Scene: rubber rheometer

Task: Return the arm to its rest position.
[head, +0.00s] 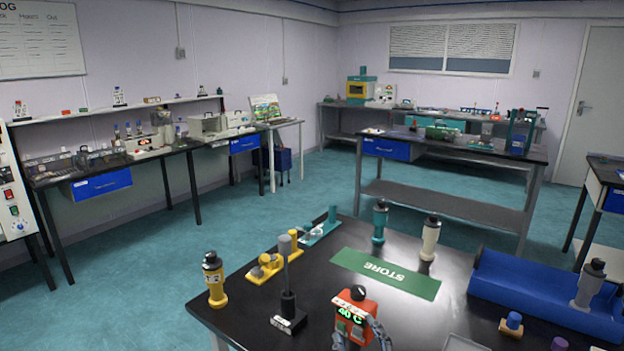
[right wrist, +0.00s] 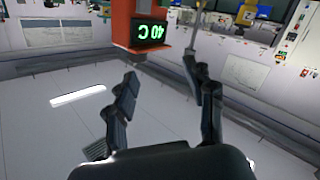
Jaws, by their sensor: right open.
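My right gripper (head: 362,337) is at the bottom edge of the head view, its two dark fingers spread. It also shows in the right wrist view (right wrist: 160,72), open with nothing clamped between the fingers. An orange-red device (head: 357,305) with a black knob on top and a green "40 C" display is just beyond the fingers. In the right wrist view the device (right wrist: 138,20) appears upside down, near the fingertips; I cannot tell whether they touch it. Most of my right arm is out of the head view. My left gripper is in neither view.
The black table (head: 310,290) holds a green STORE mat (head: 386,273), a blue cradle (head: 540,290), a dark post on a base (head: 289,305), a yellow bottle (head: 214,280) and a yellow rack (head: 266,268). The STORE mat is bare.

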